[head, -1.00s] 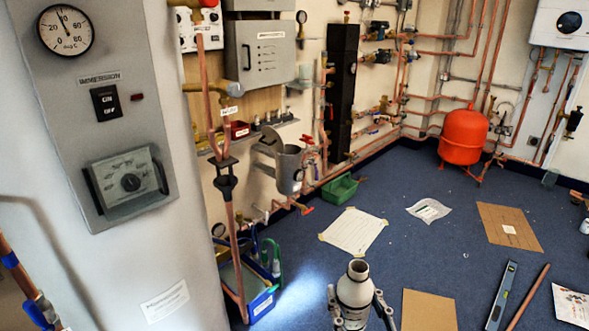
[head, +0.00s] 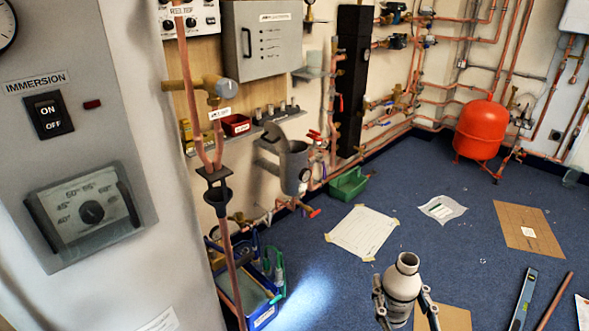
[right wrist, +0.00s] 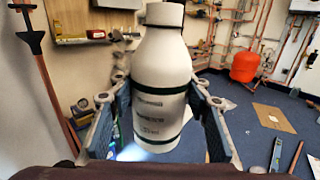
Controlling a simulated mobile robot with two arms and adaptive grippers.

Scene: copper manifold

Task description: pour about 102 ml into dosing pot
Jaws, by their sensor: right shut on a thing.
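A pale grey bottle (head: 403,281) with a dark band and a label is held upright in my right gripper (head: 406,302), low in the head view. In the right wrist view the bottle (right wrist: 162,100) stands between the two fingers (right wrist: 160,118), which press on its sides. Its round mouth faces up in the head view; the liquid inside cannot be seen. The grey cylindrical pot on the wall (head: 294,172), which looks like the dosing pot, is up and left of the bottle, well apart from it. My left gripper is not in view.
A grey panel with an immersion switch (head: 48,113) fills the left. Copper pipe (head: 232,262) with a black funnel rises before the wall. A green tray (head: 348,184), taped paper (head: 362,231) and cardboard (head: 527,231) lie on the blue floor. A red vessel (head: 481,129) stands farther back.

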